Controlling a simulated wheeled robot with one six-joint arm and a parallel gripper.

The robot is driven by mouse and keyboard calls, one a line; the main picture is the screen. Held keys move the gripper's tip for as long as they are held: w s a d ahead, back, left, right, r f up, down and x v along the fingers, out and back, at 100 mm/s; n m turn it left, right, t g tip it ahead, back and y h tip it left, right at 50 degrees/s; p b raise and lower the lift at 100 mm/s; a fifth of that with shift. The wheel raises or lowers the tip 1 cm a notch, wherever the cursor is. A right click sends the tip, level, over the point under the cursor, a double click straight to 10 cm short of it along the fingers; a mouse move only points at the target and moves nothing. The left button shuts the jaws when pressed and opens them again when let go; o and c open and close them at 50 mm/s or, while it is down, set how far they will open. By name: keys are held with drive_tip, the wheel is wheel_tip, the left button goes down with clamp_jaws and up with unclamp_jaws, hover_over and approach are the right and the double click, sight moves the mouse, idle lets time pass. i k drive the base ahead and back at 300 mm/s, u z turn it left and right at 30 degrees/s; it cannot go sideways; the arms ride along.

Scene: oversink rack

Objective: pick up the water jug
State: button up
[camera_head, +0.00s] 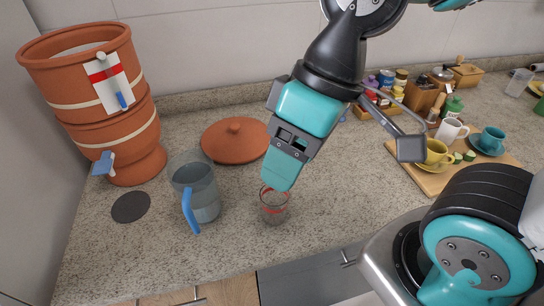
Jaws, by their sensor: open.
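The water jug (204,196) is a see-through grey-blue vessel with a bright blue handle on its front. It stands upright on the speckled counter at the left, beside a terracotta water filter. My gripper (346,162), teal and grey, hangs over the counter to the right of the jug. Its jaws are open, with nothing visible between them. It is clear of the jug in the picture; its exact height above the counter is hard to tell.
The tall terracotta filter (100,110) and a dark round mat (131,207) are left. Cups on a board (432,182) and jars (386,84) are right.

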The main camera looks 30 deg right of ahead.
sight(192, 175)
drive_tip(key=z, duration=0.9)
drive_tip(key=k, duration=0.75)
drive_tip(key=u, duration=1.15)
